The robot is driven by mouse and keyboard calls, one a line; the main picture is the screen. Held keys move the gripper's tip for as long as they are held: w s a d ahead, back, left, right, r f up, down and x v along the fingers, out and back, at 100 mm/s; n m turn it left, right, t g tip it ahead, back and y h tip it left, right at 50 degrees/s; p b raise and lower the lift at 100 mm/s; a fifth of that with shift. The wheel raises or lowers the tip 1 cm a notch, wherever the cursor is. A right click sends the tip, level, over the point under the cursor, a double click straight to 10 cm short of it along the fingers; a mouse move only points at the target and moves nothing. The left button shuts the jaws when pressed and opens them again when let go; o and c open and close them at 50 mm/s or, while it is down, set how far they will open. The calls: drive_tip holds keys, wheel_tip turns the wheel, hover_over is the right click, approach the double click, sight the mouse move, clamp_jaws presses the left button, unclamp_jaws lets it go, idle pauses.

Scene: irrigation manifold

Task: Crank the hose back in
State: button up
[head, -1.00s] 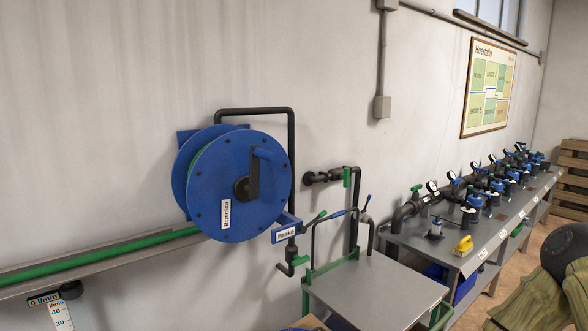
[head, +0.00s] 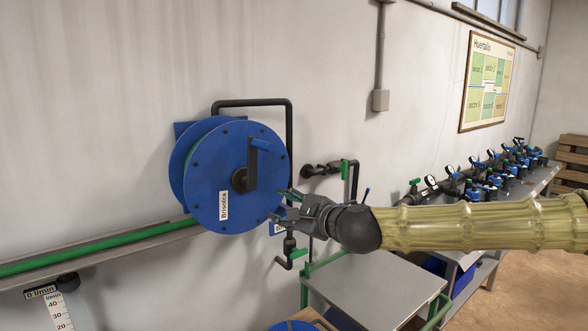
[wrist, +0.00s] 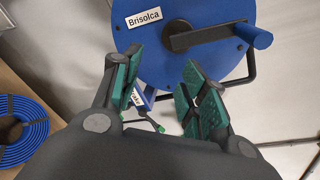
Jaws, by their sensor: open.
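The blue hose reel (head: 225,195) is mounted on the wall at left of centre, with a white name label on its face. Its black crank arm (head: 252,175) points up from the hub and ends in a blue handle (head: 259,144). In the wrist view the crank handle (wrist: 260,38) is at the upper right. A little green hose shows between the reel's discs. My gripper (head: 281,204) is open and empty at the reel's lower right, below the handle. In the wrist view its green-padded fingers (wrist: 162,78) are spread below the reel face. The brake (wrist: 134,98) is partly hidden behind them.
A black pipe frame (head: 289,130) borders the reel. A green pipe or hose (head: 100,243) runs along a wall trough at left. A grey-topped cart (head: 375,290) stands below my arm. A bench with valves and gauges is at right. A blue coil (wrist: 22,130) lies at left.

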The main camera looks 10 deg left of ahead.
drive_tip(key=m+t+y, duration=0.1)
drive_tip(key=m, duration=0.1)
approach(265, 145)
drive_tip(key=d, duration=0.1)
drive_tip(key=shift+w+f+p+x, duration=0.1)
drive_tip(key=shift+f+p+x, duration=0.1)
drive_tip(key=shift+x, duration=3)
drive_tip(key=shift+w+f+p+x, duration=0.1)
drive_tip(key=shift+p+x, duration=0.1)
drive_tip(key=shift+x, duration=3.05)
drive_tip(key=shift+d, duration=0.2)
drive_tip(key=c, duration=0.8)
